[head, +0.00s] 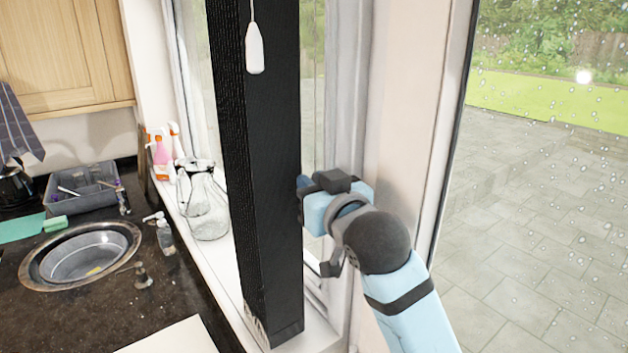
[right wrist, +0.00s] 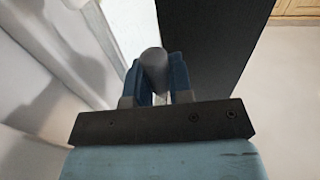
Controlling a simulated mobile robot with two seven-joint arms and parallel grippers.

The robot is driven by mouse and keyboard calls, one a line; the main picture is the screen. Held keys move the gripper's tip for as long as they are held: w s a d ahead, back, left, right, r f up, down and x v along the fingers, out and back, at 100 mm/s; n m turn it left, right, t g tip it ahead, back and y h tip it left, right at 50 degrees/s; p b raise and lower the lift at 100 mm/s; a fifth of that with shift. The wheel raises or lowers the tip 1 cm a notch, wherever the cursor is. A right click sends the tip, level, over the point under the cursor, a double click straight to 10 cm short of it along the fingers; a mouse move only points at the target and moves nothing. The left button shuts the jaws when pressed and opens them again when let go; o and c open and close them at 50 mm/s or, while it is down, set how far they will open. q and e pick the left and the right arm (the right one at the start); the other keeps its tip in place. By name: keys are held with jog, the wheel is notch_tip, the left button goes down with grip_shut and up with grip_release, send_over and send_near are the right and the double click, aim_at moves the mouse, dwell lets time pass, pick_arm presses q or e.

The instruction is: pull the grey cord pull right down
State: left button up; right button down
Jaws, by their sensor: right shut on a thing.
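The grey cord pull (right wrist: 153,66) shows in the right wrist view as a rounded grey end between the two blue fingers of my right gripper (head: 306,188). The gripper is shut on it. In the head view the gripper is at the right side of a tall black post, and I cannot make out the grey pull there; the fingertips are partly hidden. A white cord pull (head: 254,48) hangs on a thin cord in front of the post, higher up and apart from the gripper. My left gripper is not in view.
The black post (head: 262,190) stands close beside my right gripper, at the window. A glass jug (head: 203,205) and spray bottles (head: 160,150) stand on the sill. A round sink (head: 80,256) and a grey dish rack (head: 88,192) are at the left.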

jog(key=c, duration=1.1)
grip_release()
jog(key=shift+f, duration=0.35)
jog(key=shift+o, duration=0.4)
jog(key=shift+r, duration=0.15)
jog(key=shift+s, duration=0.1)
jog(key=shift+s+d, duration=0.15)
jog(key=shift+s, duration=0.1)
jog(key=b+v, duration=0.3)
jog(key=v, duration=1)
